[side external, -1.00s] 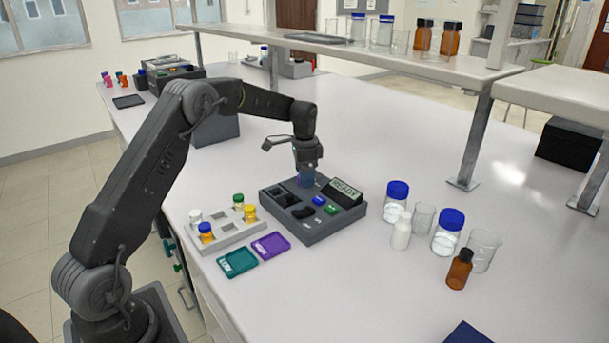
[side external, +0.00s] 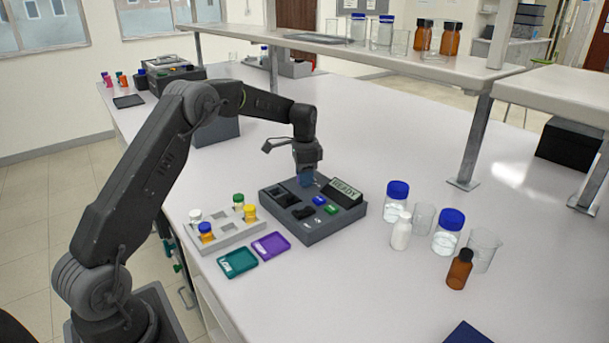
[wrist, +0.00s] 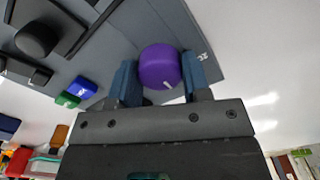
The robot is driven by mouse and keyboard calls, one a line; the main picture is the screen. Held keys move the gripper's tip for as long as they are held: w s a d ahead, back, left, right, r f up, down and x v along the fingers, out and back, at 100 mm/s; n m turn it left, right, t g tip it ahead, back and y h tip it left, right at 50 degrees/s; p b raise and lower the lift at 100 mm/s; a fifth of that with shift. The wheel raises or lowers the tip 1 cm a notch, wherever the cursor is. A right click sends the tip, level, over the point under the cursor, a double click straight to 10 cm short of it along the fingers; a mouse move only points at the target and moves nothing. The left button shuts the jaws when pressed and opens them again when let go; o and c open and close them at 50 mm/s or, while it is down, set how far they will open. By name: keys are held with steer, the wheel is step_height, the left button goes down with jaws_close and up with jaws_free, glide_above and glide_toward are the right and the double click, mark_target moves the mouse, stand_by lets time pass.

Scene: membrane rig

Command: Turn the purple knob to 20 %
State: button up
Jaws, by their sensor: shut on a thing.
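The purple knob (wrist: 160,67) shows in the wrist view on the grey rig panel, with a white pointer mark on its side near the bottom. My gripper (wrist: 163,80) has its two blue fingers on either side of the knob and is shut on it. In the side view my gripper (side external: 306,178) points down at the back of the rig (side external: 318,232), and the knob is hidden there behind the fingers. The rig's display (side external: 345,187) reads READY.
A blue button (side external: 319,200) and a green button (side external: 331,209) sit on the rig near my gripper. Several bottles and beakers stand right.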

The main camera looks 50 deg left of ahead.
steer(key=shift+n, duration=0.3)
steer(key=n, duration=0.4)
steer(key=shift+n, duration=2.6)
steer(key=o, duration=0.9)
steer(key=shift+o, duration=0.2)
step_height(320, 180, up, 14)
